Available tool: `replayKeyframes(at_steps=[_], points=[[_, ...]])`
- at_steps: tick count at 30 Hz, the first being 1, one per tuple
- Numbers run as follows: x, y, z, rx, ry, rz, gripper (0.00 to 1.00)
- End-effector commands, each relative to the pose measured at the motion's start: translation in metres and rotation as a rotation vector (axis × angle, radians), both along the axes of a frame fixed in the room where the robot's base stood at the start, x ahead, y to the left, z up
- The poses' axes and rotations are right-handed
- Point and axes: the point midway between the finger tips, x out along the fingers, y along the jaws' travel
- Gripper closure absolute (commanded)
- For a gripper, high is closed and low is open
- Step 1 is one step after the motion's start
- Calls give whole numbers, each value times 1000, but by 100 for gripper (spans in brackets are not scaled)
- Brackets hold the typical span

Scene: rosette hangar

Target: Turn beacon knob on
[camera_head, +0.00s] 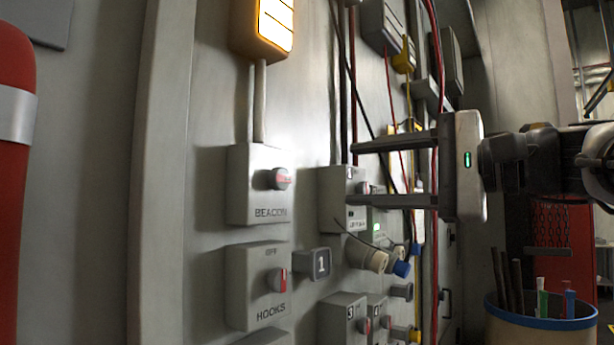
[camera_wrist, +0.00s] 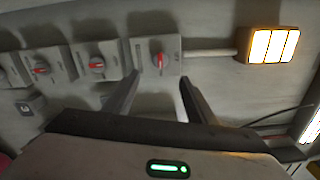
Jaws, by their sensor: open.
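The beacon box (camera_head: 240,190) is a grey wall box lettered BEACON, with a round grey knob (camera_head: 279,179) on its face. The knob's red bar lies roughly level, across the line of the conduit. In the wrist view the knob (camera_wrist: 159,60) shows just beyond the fingertips, between the two fingers. The beacon lamp (camera_head: 264,28) above the box glows yellow-white; it also shows lit in the wrist view (camera_wrist: 272,46). My gripper (camera_head: 352,174) is open and empty. It points left toward the knob, with a gap between fingertips and knob.
A HOOKS switch box (camera_head: 242,290) is below, next to a plate (camera_head: 313,264) marked 1. More knob boxes (camera_head: 342,318), plugs (camera_head: 372,259) and hanging cables line the wall behind my gripper. A tub (camera_head: 540,328) of tools is at lower right. A red cylinder (camera_head: 12,200) stands at left.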

Motion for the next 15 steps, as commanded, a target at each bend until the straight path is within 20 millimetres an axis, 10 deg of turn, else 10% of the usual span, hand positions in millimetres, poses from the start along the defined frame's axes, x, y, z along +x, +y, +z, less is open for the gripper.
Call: replayKeyframes(at_steps=[15], points=[[-28,-35,0,0,0,0,49]])
